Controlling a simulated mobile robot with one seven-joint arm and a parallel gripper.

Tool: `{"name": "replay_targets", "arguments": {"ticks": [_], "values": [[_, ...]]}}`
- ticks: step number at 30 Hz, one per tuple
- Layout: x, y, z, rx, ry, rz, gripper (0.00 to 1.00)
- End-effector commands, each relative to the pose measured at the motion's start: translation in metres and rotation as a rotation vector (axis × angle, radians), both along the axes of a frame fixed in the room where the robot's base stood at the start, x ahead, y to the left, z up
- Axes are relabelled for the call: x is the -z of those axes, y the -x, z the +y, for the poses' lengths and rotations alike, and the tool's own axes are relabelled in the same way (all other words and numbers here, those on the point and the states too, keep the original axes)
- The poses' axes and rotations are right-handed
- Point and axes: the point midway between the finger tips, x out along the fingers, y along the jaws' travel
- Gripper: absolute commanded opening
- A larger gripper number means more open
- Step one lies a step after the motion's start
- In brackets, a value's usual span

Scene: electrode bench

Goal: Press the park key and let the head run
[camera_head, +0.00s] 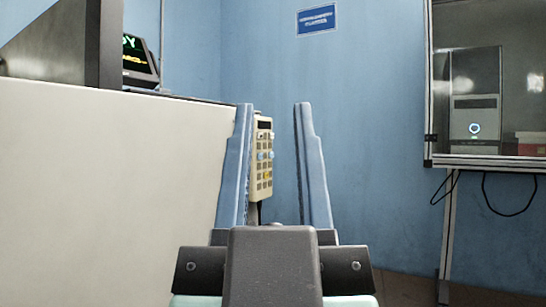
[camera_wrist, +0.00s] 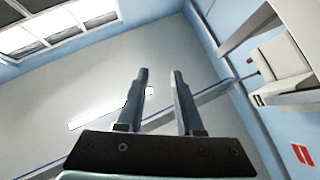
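My gripper (camera_head: 274,106) is open and empty, with its two blue-grey fingers well apart. A beige keypad pendant (camera_head: 263,158) with a small dark display and several keys shows between the fingers in the head view, beyond the gripper and close to the left finger. The left finger hides part of it. I cannot tell which key is the park key. The head is not identifiable in either view.
A cream-coloured bench side (camera_head: 105,190) fills the left. A screen with green and yellow text (camera_head: 138,60) stands on it behind a dark panel (camera_head: 60,45). A glass-fronted cabinet (camera_head: 485,85) with hanging cables is at the right. A blue sign (camera_head: 316,19) is on the wall.

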Motion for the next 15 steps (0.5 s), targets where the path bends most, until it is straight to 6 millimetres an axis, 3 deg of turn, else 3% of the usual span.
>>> {"name": "replay_targets", "arguments": {"ticks": [1, 5, 15], "values": [[0.0001, -0.0001, 0.0000, 0.000, 0.000, 0.000, 0.25], [0.0002, -0.0002, 0.0000, 0.000, 0.000, 0.001, 0.01], [0.0002, -0.0002, 0.0000, 0.000, 0.000, 0.001, 0.00]]}}
